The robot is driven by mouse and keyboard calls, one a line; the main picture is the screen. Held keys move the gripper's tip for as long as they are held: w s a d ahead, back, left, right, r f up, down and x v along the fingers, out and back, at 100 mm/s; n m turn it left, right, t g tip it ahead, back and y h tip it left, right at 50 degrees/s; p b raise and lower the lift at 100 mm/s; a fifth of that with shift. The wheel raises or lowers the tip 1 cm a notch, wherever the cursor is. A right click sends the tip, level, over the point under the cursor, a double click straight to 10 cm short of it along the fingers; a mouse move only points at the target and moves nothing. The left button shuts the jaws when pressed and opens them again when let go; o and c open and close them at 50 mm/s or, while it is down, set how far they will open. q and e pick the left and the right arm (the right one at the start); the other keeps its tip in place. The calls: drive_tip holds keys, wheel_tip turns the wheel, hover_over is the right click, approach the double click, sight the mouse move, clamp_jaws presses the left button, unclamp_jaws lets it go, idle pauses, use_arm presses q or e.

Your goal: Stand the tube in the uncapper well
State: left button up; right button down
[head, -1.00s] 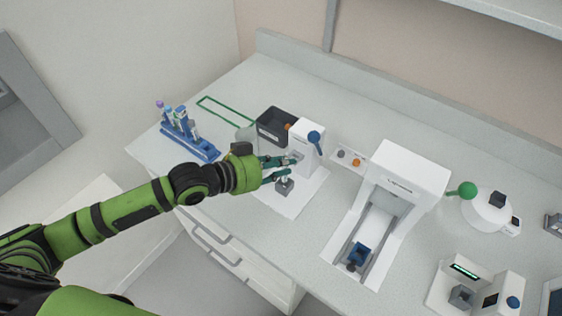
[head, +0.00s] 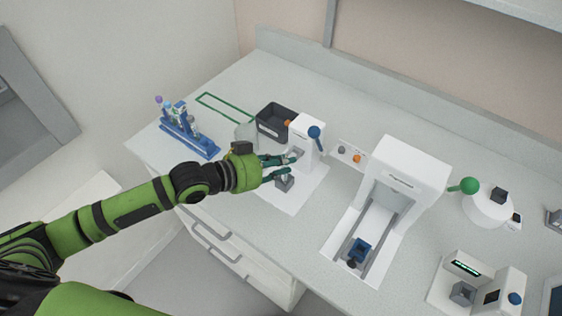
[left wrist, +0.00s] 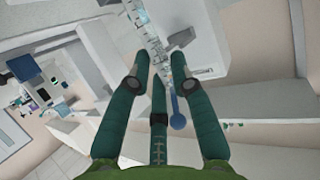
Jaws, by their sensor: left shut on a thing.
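My left gripper (head: 290,163) is over the base of the white uncapper (head: 307,143), just above its grey well block (head: 284,184). Its green fingers, also large in the left wrist view (left wrist: 157,72), are shut on the tube. The tube (left wrist: 150,38) shows there as a clear, partly labelled length between the fingertips. In the head view the fingers mostly hide it, and I cannot tell whether its lower end is in the well. The uncapper's blue-knobbed lever (head: 314,132) is on the upright. My right gripper is not in view.
A blue rack (head: 190,138) with several tubes stands to the left. A dark open bin (head: 274,122) is behind the uncapper. A white machine (head: 405,172) with a blue holder stands to the right. A green outline (head: 224,108) marks bare counter.

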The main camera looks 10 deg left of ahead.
use_arm(q)
drive_tip(key=shift+f, duration=0.15)
drive_tip(key=shift+f+b, duration=0.4)
drive_tip(key=shift+f, duration=0.1)
drive_tip(key=o, duration=0.9)
drive_tip(key=shift+c, duration=0.2)
drive_tip(key=v, duration=1.2)
